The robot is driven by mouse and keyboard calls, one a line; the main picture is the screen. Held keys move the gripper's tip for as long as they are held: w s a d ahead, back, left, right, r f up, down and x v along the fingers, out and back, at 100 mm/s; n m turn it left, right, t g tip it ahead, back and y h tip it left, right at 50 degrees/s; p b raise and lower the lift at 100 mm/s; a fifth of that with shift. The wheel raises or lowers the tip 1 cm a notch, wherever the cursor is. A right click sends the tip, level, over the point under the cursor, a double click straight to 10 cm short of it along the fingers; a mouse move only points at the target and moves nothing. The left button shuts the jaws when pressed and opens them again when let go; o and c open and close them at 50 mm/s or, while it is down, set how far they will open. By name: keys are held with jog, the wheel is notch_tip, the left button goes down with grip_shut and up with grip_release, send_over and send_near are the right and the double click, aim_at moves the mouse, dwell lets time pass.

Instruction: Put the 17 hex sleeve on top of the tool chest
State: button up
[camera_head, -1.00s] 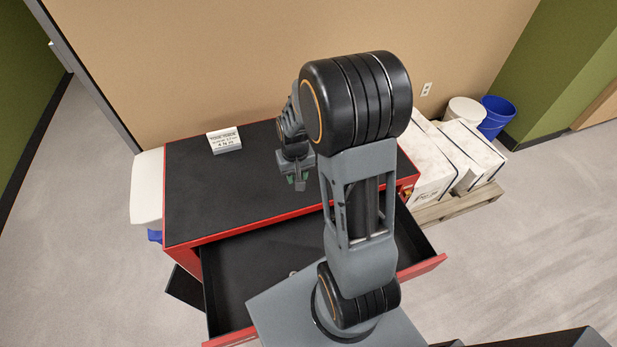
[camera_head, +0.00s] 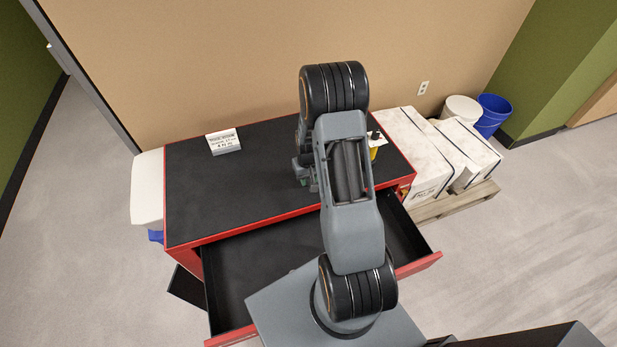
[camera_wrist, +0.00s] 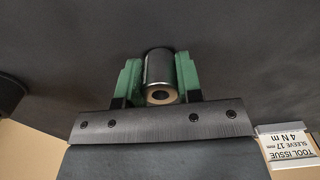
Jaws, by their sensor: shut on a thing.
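The sleeve (camera_wrist: 158,74), a dark metal cylinder with a bright rim and a round hole in its near end, sits between the green fingers of my gripper (camera_wrist: 158,78) in the wrist view. My gripper is shut on it. In the head view my gripper (camera_head: 307,182) is mostly hidden behind my arm, over the right part of the tool chest top, and the sleeve cannot be made out there. The red tool chest (camera_head: 220,190) has a flat black top. Whether the sleeve touches that top cannot be told.
A small sign (camera_head: 223,140) stands at the back left of the chest top; the wrist view shows the sign (camera_wrist: 288,146) reading sleeve 17 mm, 4 N m. A yellow bottle (camera_head: 376,146) stands at the right. A drawer (camera_head: 255,265) is open in front.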

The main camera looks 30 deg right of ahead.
jog(key=shift+f, duration=0.1)
jog(key=shift+f+b, duration=0.15)
jog(key=shift+b, duration=0.15)
jog(key=o, duration=0.9)
jog(key=shift+o, duration=0.2)
jog(key=s+a+r+t, duration=0.1)
jog(key=a+r, duration=0.1)
jog(key=r, duration=0.7)
jog(key=s+a+r, duration=0.1)
jog(key=a+r, duration=0.1)
jog(key=r, duration=0.7)
jog(key=s+a+r+n+t, duration=0.2)
jog(key=s+a+r+t, duration=0.1)
jog(key=s+a+r, duration=0.6)
jog(key=s+r, duration=0.1)
jog(key=s, duration=0.2)
jog(key=shift+s+a+r, duration=0.3)
jog(key=shift+a+r, duration=0.05)
jog(key=shift+a, duration=0.05)
